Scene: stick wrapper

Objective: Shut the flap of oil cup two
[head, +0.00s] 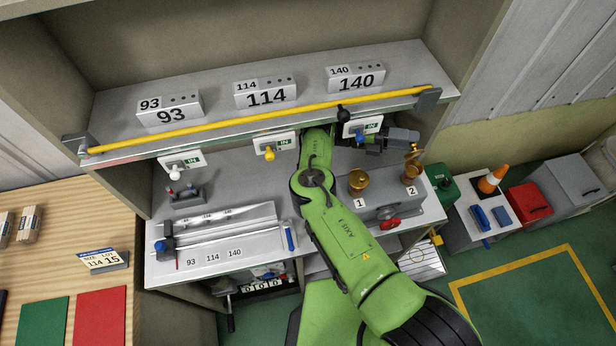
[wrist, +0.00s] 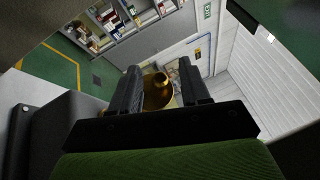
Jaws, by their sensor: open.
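Oil cup two (head: 411,174) is a small brass cup at the right end of the grey machine bed, behind the label 2. Its brass flap (head: 413,154) stands raised above the cup, so the cup looks open. My gripper (head: 412,141) is just above and behind the flap, reaching in from the left. In the wrist view my gripper (wrist: 160,86) is open, with its dark fingers either side of a rounded brass part (wrist: 158,93). I cannot tell whether the fingers touch it.
Oil cup one (head: 358,182) stands left of cup two. A yellow bar (head: 260,118) runs along the shelf edge above. A blue valve (head: 361,134) is close to my wrist. A red handwheel (head: 390,223) is below the cups.

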